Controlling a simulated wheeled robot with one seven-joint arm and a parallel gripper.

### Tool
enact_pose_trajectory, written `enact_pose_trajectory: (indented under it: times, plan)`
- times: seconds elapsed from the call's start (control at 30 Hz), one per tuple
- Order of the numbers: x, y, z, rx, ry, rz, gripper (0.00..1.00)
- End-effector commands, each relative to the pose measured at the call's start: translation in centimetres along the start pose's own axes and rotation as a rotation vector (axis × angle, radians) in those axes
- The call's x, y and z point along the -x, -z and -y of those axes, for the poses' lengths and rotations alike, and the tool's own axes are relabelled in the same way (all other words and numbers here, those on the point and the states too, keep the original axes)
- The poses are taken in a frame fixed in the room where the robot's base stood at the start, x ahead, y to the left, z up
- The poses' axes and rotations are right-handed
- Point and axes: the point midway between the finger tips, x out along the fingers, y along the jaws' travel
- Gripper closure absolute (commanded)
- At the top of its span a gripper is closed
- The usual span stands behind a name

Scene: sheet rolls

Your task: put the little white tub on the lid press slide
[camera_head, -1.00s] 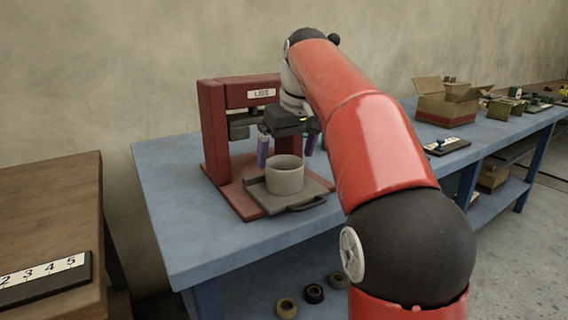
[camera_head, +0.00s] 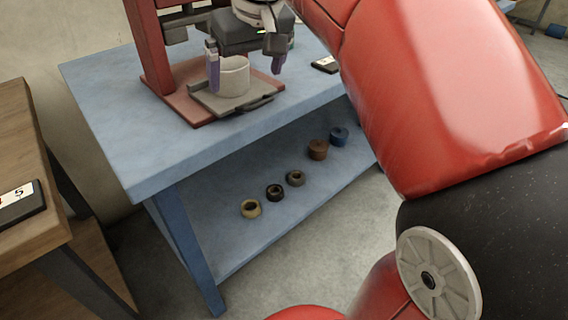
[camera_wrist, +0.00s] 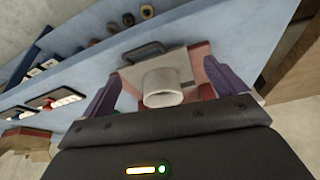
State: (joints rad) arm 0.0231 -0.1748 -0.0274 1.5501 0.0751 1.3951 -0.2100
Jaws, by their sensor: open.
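The little white tub (camera_head: 234,76) stands upright on the grey slide (camera_head: 228,101) of the red lid press (camera_head: 158,50). In the wrist view the tub (camera_wrist: 163,86) sits between the two purple fingers, its open mouth towards me. My gripper (camera_head: 244,66) is open, with one finger at the left of the tub and the other at its right, apart from it. In the wrist view the slide's handle (camera_wrist: 145,50) lies beyond the tub. The upper part of the press is cut off by the head view's edge.
The blue bench (camera_head: 150,150) has free room left of and in front of the press. Several tape rolls (camera_head: 275,192) lie on its lower shelf. A wooden table (camera_head: 40,220) stands at the left with a numbered board (camera_head: 18,204).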

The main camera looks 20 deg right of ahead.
Motion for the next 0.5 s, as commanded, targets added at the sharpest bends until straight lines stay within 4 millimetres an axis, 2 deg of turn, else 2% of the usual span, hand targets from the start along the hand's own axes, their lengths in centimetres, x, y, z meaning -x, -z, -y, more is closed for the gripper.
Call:
enact_pose_trajectory:
  times: [0.03, 0.3, 0.4, 0.5]
  plan:
    - [-0.7, -2.7, 0.5, -0.017, -0.008, -0.011, 0.03]
    - [-7.5, -15.4, 2.4, -0.106, -0.051, -0.080, 0.03]
    - [-9.8, -18.8, 2.8, -0.127, -0.060, -0.097, 0.03]
    - [-11.3, -20.9, 3.0, -0.138, -0.067, -0.109, 0.03]
